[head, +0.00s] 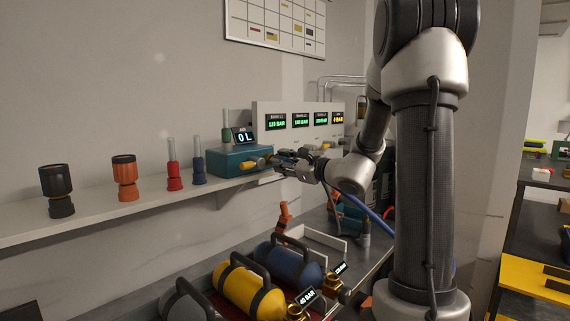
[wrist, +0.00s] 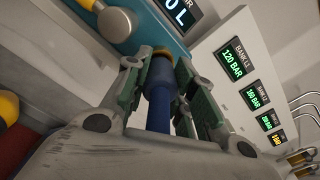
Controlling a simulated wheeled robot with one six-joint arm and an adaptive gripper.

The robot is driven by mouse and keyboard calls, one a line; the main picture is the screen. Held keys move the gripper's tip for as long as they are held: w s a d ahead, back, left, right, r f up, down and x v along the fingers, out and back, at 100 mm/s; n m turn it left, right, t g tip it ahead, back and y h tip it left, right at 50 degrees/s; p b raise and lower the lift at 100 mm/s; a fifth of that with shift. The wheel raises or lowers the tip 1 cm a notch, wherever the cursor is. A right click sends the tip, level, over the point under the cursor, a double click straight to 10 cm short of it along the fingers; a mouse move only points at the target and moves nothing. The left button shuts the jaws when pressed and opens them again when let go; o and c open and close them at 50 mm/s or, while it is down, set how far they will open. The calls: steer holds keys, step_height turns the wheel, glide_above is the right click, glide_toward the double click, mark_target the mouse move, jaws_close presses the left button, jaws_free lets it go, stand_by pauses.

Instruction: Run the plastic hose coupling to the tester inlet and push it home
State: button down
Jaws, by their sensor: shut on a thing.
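The tester is a teal box (head: 228,160) on the wall shelf, with a display reading 0 L; part of it shows at the top of the wrist view (wrist: 138,35). My gripper (head: 283,162) is at its right front side. In the wrist view my gripper (wrist: 160,70) is shut around the blue hose coupling (wrist: 160,78), whose blue hose (wrist: 159,117) runs back between the fingers. A brass-coloured ring (wrist: 162,52) shows at the coupling's front end, close against the tester; I cannot tell whether it is the inlet or how deeply the coupling sits.
A yellow-handled knob (head: 249,165) sticks out of the tester beside my gripper. A panel of bank displays (head: 297,138) stands behind to the right. Several coloured fittings stand left along the shelf (head: 130,207). Below are yellow (head: 240,288) and blue (head: 290,268) cylinders with handles.

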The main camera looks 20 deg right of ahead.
steer(key=shift+w+a, duration=0.2)
steer(key=shift+w, duration=0.3)
steer(key=c, duration=1.1)
jaws_free()
steer(key=v, duration=1.2)
